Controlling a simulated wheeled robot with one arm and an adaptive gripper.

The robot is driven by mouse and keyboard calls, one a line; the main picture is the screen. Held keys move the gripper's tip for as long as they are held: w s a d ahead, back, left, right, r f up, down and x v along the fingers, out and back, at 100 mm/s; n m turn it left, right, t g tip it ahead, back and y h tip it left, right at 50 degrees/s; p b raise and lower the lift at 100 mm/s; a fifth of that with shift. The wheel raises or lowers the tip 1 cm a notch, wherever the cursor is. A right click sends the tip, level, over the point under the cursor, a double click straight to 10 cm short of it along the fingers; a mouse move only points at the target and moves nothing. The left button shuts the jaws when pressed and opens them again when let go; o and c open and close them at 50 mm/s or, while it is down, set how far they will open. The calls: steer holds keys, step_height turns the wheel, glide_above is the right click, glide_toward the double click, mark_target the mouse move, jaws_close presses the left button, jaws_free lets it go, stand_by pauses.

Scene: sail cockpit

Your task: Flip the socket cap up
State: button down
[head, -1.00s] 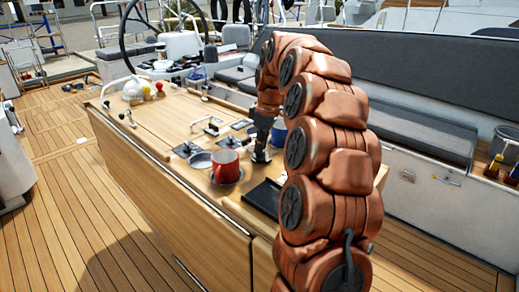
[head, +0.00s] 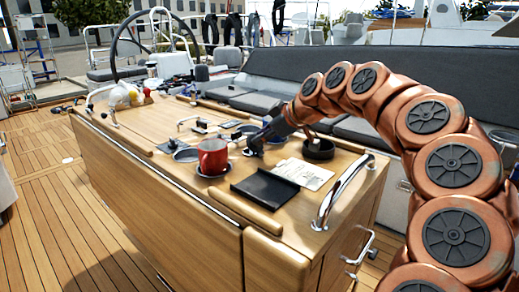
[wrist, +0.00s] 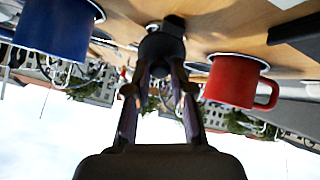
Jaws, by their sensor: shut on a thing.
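My gripper (head: 256,146) reaches low over the wooden cockpit table from the right, just right of the red mug. In the wrist view, which looks upside down, the two fingers of my gripper (wrist: 160,66) close in on a dark rounded piece, which looks like the socket cap (wrist: 161,45). The fingers are shut on it. A dark block (wrist: 174,24) adjoins it at the wood surface. How far the cap is tilted cannot be told. In the head view my gripper largely hides the cap and socket.
The red mug (head: 213,156) stands close beside my gripper, and a blue mug (wrist: 55,28) is on the other side. A black tray (head: 265,187), papers (head: 303,173), a dark round bowl (head: 318,150) and a steel handrail (head: 340,192) lie nearer the table's right end.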

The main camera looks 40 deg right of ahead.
steer(key=shift+s+f+t+b, duration=0.4)
steer(key=shift+t+b, duration=0.5)
steer(key=shift+b, duration=0.8)
steer(key=shift+s+d+r+y, duration=0.1)
steer(key=shift+s+r+y, duration=0.1)
steer(key=shift+y, duration=0.1)
steer(key=c, duration=1)
jaws_free()
steer(key=shift+r, duration=0.1)
steer(key=v, duration=1.2)
steer(key=shift+s+f, duration=0.1)
steer(key=shift+f, duration=0.15)
